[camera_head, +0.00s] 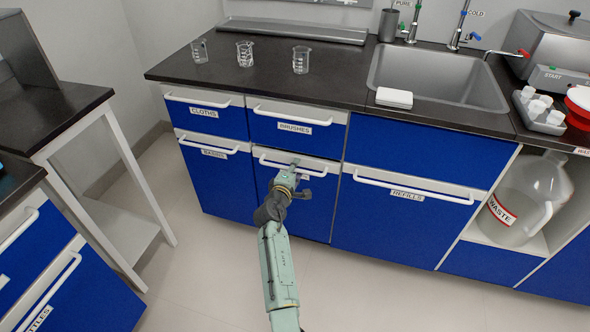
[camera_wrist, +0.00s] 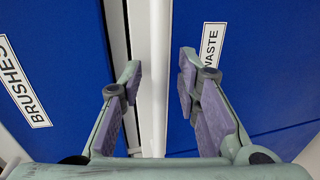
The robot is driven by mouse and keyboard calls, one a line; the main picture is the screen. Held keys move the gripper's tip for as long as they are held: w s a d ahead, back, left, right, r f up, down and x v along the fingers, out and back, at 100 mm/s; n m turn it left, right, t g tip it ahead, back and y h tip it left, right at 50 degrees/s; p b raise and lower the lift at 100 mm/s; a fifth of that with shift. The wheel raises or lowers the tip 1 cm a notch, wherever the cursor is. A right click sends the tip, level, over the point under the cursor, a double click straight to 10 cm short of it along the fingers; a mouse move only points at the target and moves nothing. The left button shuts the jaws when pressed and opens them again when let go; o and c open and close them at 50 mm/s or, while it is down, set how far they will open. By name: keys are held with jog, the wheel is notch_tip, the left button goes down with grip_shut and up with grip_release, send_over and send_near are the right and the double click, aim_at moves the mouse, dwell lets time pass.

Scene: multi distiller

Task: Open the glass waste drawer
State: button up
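The waste drawer (camera_wrist: 235,100) has a blue front and a partly hidden label reading "WASTE" (camera_wrist: 211,45) in the wrist view. In the head view, this drawer (camera_head: 308,212) is below the brushes drawer, and its front is closed. Its white bar handle (camera_wrist: 159,60) runs vertically through the wrist view; part of the handle (camera_head: 325,171) also shows in the head view. My gripper (camera_wrist: 160,78) is open, with one finger on each side of the handle and a small gap to each. In the head view, my gripper (camera_head: 292,166) covers the drawer's label.
The brushes drawer (camera_head: 297,128) is directly above, with the cloths drawer (camera_head: 205,115) to its left. The basins front (camera_head: 210,170) is left and the refills front (camera_head: 400,220) right. Beakers (camera_head: 301,60) stand on the dark counter. The floor (camera_head: 200,275) in front is clear.

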jog(key=shift+c, duration=0.5)
grip_shut()
dwell(0.4)
